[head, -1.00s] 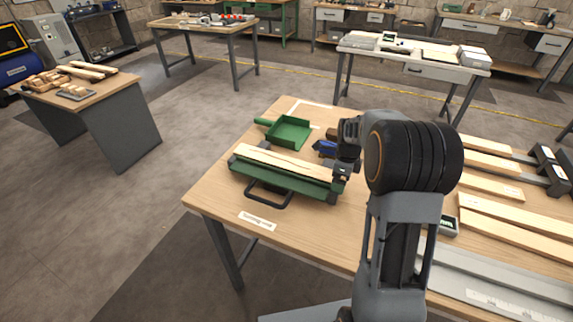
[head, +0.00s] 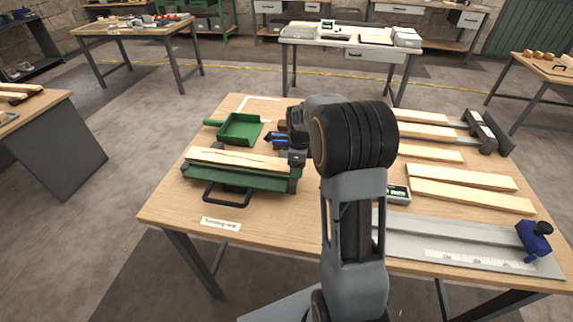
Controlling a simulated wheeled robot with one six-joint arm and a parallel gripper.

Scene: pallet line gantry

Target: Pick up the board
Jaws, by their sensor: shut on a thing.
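A long pale wooden board (head: 232,157) lies along the top of a green trimming rest (head: 238,179) on the left part of the bench. My gripper (head: 297,159) is at the board's right end and is shut on it. The board looks level and close to the rest; I cannot tell whether it touches it. My wrist and arm hide the bench just to the right of the gripper.
A green dustpan (head: 240,129) and a blue-handled tool (head: 280,138) lie behind the board. Several other boards (head: 462,176) lie on the right side. A grey measuring fixture (head: 455,245) with a blue clamp (head: 534,238) is at front right.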

